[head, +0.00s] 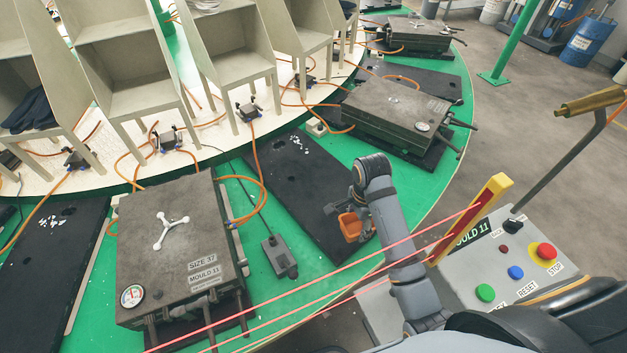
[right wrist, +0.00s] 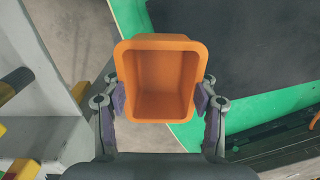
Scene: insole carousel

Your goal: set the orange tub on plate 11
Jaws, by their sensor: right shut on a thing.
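My right gripper (head: 362,217) is shut on the orange tub (head: 350,228), with its arm reaching in from the lower right. In the right wrist view the tub (right wrist: 162,85) is empty and sits between the two finger pads. In the head view the tub shows in front of the right edge of a black plate (head: 305,195), beside the mould with the "SIZE 37" label (head: 165,245). The tub seems to be held above the surface; its exact height is unclear. No plate number is readable on the plate itself. My left gripper is not in view.
Red beams (head: 310,290) cross the front, ending at a yellow post (head: 497,190). A control panel (head: 500,270) with buttons stands at right. A grey box with a cable (head: 279,258) lies left of the plate. White crumbs (head: 300,145) lie at the plate's far end; its middle is bare.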

